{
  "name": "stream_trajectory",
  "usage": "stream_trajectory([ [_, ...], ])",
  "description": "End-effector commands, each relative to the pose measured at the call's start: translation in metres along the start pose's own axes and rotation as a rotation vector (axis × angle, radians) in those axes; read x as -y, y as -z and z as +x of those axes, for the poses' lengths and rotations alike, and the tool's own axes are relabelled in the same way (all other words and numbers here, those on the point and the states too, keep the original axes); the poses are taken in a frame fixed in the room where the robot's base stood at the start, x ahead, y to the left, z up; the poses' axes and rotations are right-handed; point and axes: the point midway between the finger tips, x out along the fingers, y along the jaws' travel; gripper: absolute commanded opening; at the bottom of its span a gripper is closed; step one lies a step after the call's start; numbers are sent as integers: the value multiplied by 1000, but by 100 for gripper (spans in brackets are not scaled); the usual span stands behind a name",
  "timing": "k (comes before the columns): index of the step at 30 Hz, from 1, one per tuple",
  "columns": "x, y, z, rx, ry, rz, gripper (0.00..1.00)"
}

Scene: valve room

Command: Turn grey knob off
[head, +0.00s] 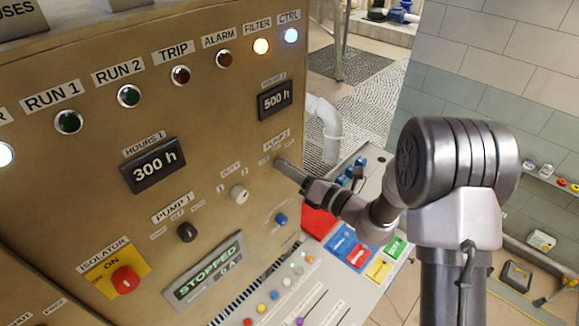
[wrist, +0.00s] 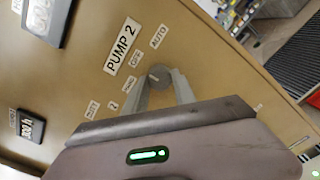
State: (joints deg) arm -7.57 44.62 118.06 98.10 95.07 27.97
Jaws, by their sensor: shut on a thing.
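The grey knob (wrist: 160,76) sits on the tan panel beside the PUMP 2 label (wrist: 122,49) in the wrist view. HAND, OFF and AUTO tags run along one side of it. A light mark shows on its face, but I cannot tell surely which tag it points to. My gripper (wrist: 162,88) has a finger on each side of the knob and is shut on it. In the head view my gripper (head: 281,164) reaches the panel below the PUMP 2 label (head: 276,140) and hides the knob.
A pale DUTY knob (head: 239,194), a black PUMP 1 knob (head: 187,232), a blue knob (head: 281,219) and a red isolator switch (head: 126,280) are nearby on the panel. A sloped console (head: 335,290) with buttons lies below.

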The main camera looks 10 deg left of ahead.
Motion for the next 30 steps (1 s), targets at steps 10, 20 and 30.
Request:
stream_trajectory([
  [10,0,0,0,1,-1,38,0],
  [20,0,0,0,1,-1,38,44],
  [30,0,0,0,1,0,38,54],
])
